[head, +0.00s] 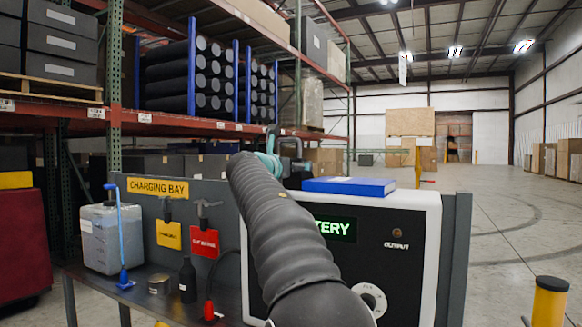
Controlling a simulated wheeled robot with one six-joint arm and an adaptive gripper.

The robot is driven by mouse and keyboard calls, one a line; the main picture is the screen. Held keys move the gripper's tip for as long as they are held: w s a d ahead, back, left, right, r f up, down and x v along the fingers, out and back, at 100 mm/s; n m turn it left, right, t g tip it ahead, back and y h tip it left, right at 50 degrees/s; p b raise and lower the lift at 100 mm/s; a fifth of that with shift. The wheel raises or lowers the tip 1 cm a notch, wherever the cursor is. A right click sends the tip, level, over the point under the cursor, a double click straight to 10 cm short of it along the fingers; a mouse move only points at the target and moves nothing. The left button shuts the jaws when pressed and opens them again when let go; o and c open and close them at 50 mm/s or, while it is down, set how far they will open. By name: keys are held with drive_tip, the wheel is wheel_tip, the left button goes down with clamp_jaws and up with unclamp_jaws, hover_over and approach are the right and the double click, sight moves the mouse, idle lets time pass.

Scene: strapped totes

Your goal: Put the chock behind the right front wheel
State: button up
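I see no chock and no wheel in the head view. My arm, in a dark ribbed sleeve, reaches up from the bottom centre. My gripper (296,168) seems to be at its far end, beyond teal joints, above the back left of the battery cabinet. It is small and partly hidden by the arm, so I cannot tell whether its fingers are open or hold anything.
The battery cabinet (400,262) has a blue flat case (349,187) on top. Left is a charging bay panel (158,189) with tags, and a bench (150,305) with a jug (108,240). Racks stand behind. A yellow bollard (549,303) is right; the floor (500,215) beyond is open.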

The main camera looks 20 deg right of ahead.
drive_tip(key=shift+r, duration=0.15)
drive_tip(key=b+v, duration=0.2)
drive_tip(key=v, duration=1)
drive_tip(key=shift+s, duration=0.1)
